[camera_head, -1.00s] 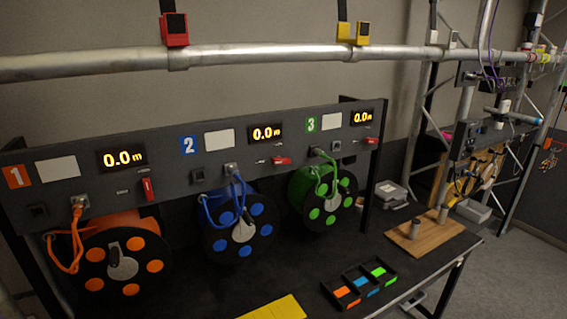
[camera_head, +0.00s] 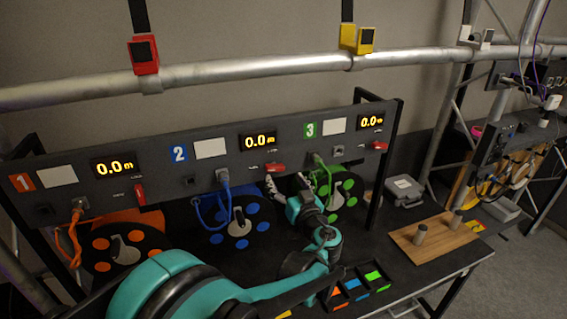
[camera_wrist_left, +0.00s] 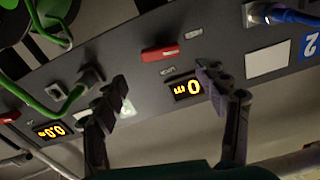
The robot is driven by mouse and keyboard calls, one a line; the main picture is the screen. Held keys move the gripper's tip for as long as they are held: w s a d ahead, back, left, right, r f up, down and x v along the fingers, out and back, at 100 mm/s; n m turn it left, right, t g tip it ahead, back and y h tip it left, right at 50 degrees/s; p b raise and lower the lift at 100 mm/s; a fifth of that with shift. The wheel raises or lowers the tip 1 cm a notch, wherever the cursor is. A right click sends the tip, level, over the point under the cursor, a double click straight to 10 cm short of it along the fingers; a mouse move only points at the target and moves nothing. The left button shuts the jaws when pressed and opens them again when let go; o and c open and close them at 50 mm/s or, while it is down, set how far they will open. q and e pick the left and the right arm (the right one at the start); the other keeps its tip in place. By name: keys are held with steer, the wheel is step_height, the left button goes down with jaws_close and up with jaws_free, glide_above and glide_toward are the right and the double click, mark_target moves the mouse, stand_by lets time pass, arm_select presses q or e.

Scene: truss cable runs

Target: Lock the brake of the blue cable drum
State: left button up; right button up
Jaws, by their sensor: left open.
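The blue cable drum (camera_head: 212,237) sits under panel section 2, with a blue cable (camera_head: 198,210) running up to its socket. Section 2's red lever (camera_head: 276,168) lies horizontal below the lit 0.0 m display (camera_head: 259,142). In the left wrist view, this red lever (camera_wrist_left: 160,53) shows beyond and between my fingers, apart from them. My left gripper (camera_head: 287,184) is open and empty just in front of the panel, near the lever. Its fingers (camera_wrist_left: 163,82) also show in the left wrist view. My left arm hides part of the bench. My right gripper is not in view.
The orange drum (camera_head: 102,252) and green drum (camera_head: 350,192) flank the blue one. Section 1's red lever (camera_head: 140,194) is upright; section 3's (camera_head: 379,146) is horizontal. A sorting tray (camera_head: 353,287) and wooden board (camera_head: 435,240) are on the bench. A truss pipe (camera_head: 250,68) crosses above.

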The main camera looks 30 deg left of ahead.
mark_target(277, 168)
arm_select(q)
steer(key=x, duration=0.6)
steer(key=shift+w+a, duration=0.15)
steer(key=shift+a, duration=0.3)
steer(key=c, duration=1.1)
